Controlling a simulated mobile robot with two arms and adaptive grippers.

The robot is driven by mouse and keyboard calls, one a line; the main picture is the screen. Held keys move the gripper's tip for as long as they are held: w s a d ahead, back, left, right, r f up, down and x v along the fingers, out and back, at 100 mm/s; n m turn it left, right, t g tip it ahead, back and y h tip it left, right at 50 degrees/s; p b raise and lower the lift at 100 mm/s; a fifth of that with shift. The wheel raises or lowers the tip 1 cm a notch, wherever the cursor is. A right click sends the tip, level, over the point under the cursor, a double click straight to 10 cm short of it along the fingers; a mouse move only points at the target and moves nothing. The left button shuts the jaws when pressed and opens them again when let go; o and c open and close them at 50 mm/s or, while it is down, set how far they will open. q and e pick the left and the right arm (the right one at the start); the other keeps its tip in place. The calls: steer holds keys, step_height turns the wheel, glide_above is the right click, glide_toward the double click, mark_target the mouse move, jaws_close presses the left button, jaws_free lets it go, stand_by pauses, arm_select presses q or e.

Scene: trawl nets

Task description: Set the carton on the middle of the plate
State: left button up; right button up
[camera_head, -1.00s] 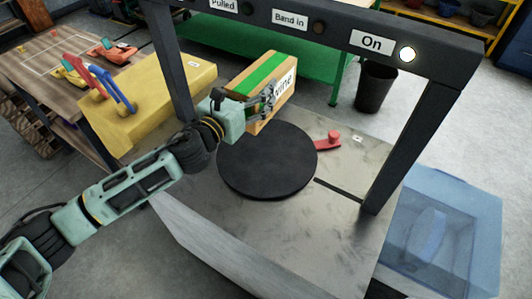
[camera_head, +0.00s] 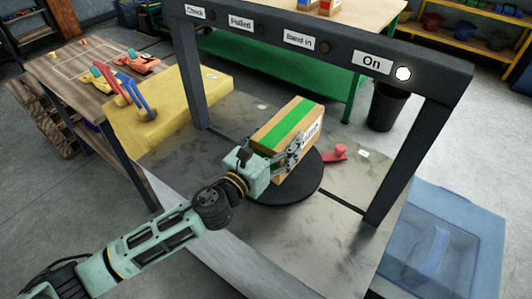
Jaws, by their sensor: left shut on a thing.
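The carton (camera_head: 283,127), tan with a green stripe on top and lettering on its side, is over the round black plate (camera_head: 290,194). My left gripper (camera_head: 285,156) is shut on the carton at its near end. I cannot tell whether the carton's underside touches the plate. My right gripper does not show.
A dark frame (camera_head: 322,45) with labels and a lit "On" lamp spans the metal table (camera_head: 215,150). A red lever (camera_head: 336,154) is right of the plate. A yellow block (camera_head: 155,115) stands left, and a blue clear bin (camera_head: 440,240) stands right.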

arm_select(q)
steer(key=shift+w+a+f+b, duration=0.15)
steer(key=shift+w+a+f, duration=0.25)
steer(key=shift+a, duration=0.2)
steer(key=shift+w+a+f+b, duration=0.15)
steer(key=shift+w+a+f, duration=0.25)
steer(key=shift+a, duration=0.2)
steer(key=shift+w+a+f, duration=0.25)
steer(key=shift+a, duration=0.1)
step_height(320, 180, down, 3)
steer(key=shift+f+b, duration=0.2)
steer(key=shift+b, duration=0.6)
steer(key=shift+f, duration=0.25)
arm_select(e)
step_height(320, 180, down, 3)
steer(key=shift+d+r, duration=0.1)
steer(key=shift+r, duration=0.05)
arm_select(q)
steer(key=o, duration=1.4)
steer(key=shift+f, duration=0.3)
steer(key=o, duration=0.5)
